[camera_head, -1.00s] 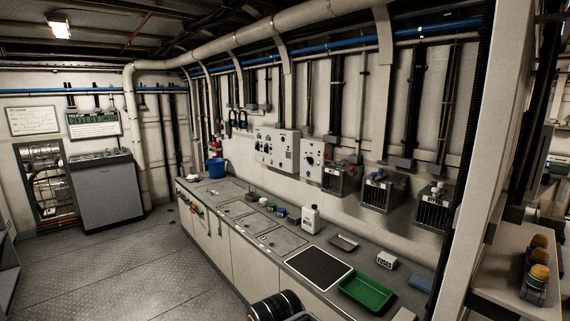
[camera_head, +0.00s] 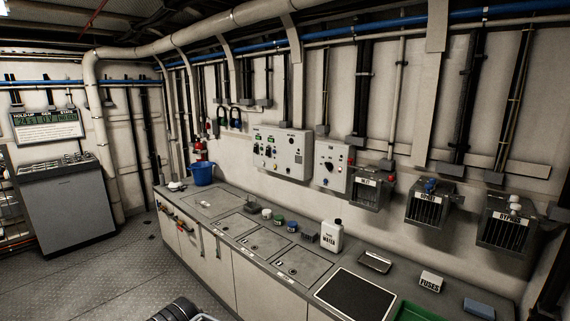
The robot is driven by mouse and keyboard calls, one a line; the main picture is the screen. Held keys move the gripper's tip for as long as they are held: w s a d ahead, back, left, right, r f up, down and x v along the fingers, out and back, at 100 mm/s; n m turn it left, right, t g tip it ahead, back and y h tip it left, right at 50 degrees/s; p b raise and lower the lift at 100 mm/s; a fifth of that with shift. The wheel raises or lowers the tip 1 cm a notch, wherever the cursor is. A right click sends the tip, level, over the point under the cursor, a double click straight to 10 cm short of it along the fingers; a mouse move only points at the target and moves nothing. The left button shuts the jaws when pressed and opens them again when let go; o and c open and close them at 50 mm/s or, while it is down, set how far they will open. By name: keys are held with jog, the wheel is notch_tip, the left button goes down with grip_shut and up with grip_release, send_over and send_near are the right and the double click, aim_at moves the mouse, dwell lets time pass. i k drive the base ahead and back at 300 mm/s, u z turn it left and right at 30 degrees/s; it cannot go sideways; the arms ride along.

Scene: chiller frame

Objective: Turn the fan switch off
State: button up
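Two grey control boxes hang on the wall above the bench. The larger box (camera_head: 283,153) carries several small knobs, buttons and lights. The smaller box (camera_head: 332,166) beside it on the right has a dark round knob, a red-topped part and other small controls. Their labels are too small to read, so I cannot tell which control is the fan switch or how it is set. My gripper is not in view.
The long grey bench (camera_head: 225,229) runs under the boxes. On it stand a blue bucket (camera_head: 203,173), a white water jug (camera_head: 331,236), a black mat (camera_head: 354,296) and a FUSES box (camera_head: 430,281). A dark ridged object (camera_head: 178,311) shows at the bottom edge. Floor is clear at left.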

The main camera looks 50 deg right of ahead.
aim_at(329, 166)
jog(key=z, duration=0.15)
jog(key=i, duration=1.45)
jog(key=z, duration=1.65)
jog(key=i, duration=1.05)
jog(key=z, duration=1.05)
